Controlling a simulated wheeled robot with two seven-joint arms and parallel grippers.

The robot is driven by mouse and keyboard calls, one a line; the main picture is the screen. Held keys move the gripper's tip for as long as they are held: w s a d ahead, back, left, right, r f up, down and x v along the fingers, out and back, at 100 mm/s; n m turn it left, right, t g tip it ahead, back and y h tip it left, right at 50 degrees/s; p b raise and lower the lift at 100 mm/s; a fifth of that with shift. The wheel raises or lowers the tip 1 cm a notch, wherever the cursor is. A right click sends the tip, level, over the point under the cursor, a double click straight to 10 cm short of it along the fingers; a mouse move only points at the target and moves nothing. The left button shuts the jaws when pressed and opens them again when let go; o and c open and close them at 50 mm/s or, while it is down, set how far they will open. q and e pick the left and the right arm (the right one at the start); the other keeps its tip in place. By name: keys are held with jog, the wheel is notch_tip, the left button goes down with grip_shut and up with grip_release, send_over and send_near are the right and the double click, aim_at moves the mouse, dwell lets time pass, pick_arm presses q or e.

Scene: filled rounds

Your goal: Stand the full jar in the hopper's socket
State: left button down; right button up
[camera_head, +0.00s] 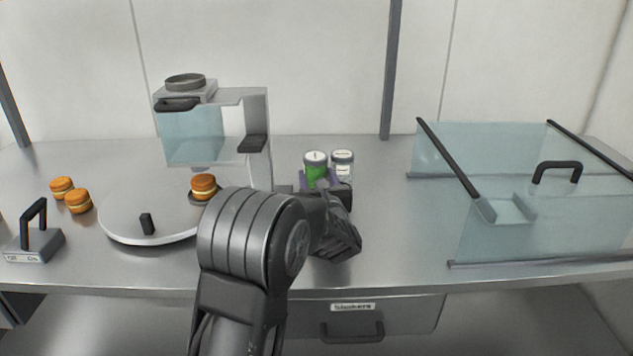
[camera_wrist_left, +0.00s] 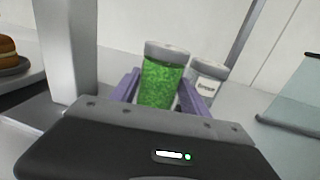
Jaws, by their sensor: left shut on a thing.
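A jar full of green filling (camera_head: 316,168) with a pale lid stands near the middle of the counter; it also shows in the left wrist view (camera_wrist_left: 162,78). My left gripper (camera_head: 318,182) is shut on this green jar, with a purple finger (camera_wrist_left: 127,84) on each side of it. I cannot tell whether the jar touches the counter. The hopper (camera_head: 185,83) has a dark round socket ring on top of the grey machine, left of the jar and higher. My right gripper is not in view.
A second, whitish labelled jar (camera_head: 343,163) stands just behind the green one. A round turntable (camera_head: 130,215) bears a filled round (camera_head: 203,186) on a dark dish. More rounds (camera_head: 77,201) lie left. A glass case (camera_head: 540,215) fills the right; counter between is clear.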

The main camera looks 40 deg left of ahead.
pick_arm(q)
notch_tip(320, 180, up, 17)
dwell(0.4)
dwell(0.7)
